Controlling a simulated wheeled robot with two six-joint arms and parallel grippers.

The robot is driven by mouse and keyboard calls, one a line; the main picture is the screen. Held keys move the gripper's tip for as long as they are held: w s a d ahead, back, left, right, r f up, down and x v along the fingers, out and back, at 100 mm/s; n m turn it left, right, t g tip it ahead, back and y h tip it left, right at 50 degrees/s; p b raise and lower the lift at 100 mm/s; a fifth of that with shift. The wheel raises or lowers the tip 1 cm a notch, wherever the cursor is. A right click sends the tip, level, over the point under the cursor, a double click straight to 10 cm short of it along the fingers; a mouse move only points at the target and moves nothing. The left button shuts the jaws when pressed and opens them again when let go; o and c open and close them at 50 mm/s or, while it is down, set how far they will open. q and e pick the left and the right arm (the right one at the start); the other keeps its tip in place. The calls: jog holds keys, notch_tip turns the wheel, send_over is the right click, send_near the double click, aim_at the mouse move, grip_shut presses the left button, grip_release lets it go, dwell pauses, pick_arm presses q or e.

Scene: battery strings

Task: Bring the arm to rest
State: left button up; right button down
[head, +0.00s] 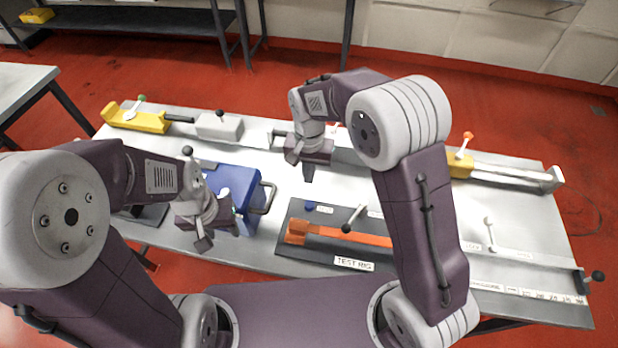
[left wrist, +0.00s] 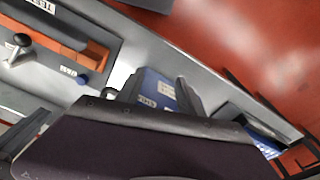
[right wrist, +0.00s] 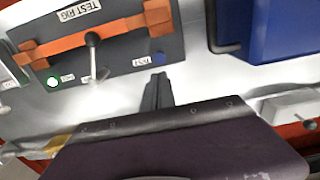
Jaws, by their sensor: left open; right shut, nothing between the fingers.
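My left gripper (head: 220,238) is open and empty, pointing down over the front left of the workbench (head: 262,232), in front of the blue box (head: 232,182). In the left wrist view its fingers (left wrist: 158,88) stand apart, with a blue labelled surface behind them. My right gripper (head: 308,174) is shut and empty above the middle of the bench, to the right of the blue box and behind the test rig (head: 300,212). In the right wrist view its closed fingers (right wrist: 157,90) point toward the test rig. Both grippers appear clear of the objects.
Yellow (head: 140,120) and grey (head: 218,126) fixtures line the back edge. A yellow-ended rail (head: 505,174) lies at right. A ruler strip runs along the front right edge. A side table (head: 22,85) stands left.

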jog(key=shift+w+d, duration=0.1)
dwell(0.3)
jog(key=s+d+r+m, duration=0.1)
jog(key=s+d+r, duration=0.1)
jog(key=d, duration=0.3)
jog(key=s+d+r+m, duration=0.1)
jog(key=s+d+r, duration=0.1)
jog(key=d, duration=0.3)
jog(key=s+d+f+n, duration=0.2)
jog(key=s, duration=0.3)
jog(key=s+d+f+n+t, duration=0.1)
jog(key=s+d+f+n, duration=0.1)
jog(key=s, duration=0.3)
jog(key=shift+s+f+n, duration=0.15)
jog(key=shift+n, duration=0.35)
jog(key=shift+s, duration=0.1)
